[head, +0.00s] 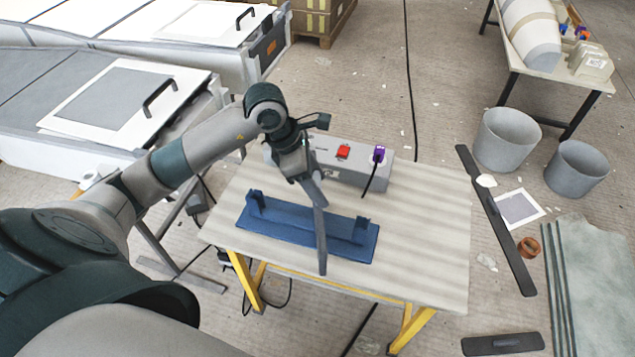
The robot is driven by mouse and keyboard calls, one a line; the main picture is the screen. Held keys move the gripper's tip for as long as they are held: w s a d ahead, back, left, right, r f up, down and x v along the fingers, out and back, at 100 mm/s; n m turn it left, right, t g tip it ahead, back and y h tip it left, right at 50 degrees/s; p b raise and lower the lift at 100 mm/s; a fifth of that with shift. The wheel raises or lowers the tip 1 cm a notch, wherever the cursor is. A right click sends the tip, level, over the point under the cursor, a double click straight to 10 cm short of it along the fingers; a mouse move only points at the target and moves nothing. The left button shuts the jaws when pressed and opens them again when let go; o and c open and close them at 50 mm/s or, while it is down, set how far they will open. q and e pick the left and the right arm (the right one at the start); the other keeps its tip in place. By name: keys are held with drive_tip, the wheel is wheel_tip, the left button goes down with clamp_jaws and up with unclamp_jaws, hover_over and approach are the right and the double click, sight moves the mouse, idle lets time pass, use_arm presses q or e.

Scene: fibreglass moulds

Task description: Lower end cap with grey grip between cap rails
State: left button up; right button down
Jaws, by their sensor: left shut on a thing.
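My left gripper (306,176) is above the table, pointing down, and is shut on the end cap (320,235). The cap shows as a narrow grey plate, seen nearly edge-on, reaching down from the fingers. In the picture it crosses in front of the blue fixture (285,226), which lies on the table and has an upright rail (255,200) at its left end and another (361,231) near its right end. The cap appears between these rails, nearer the right one. I cannot tell whether it touches the fixture. The grip is hidden at the fingers. My right gripper is out of view.
A grey box (345,175) with a red switch and a purple plug stands at the back of the table (430,240), behind the fixture. The table's right side is clear. White-lidded moulds (125,100) stand left; grey buckets (506,138) and a dark strip (495,220) are on the floor right.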

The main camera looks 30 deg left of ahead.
use_arm(q)
drive_tip(key=shift+f, duration=0.35)
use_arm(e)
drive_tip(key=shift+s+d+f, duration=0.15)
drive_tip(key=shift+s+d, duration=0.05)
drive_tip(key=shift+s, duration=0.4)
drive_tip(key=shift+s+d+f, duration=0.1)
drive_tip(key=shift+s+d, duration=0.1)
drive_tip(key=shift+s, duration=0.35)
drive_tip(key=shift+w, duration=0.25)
use_arm(q)
drive_tip(key=shift+f, duration=0.15)
drive_tip(key=o, duration=1.7)
drive_tip(key=shift+c, duration=0.2)
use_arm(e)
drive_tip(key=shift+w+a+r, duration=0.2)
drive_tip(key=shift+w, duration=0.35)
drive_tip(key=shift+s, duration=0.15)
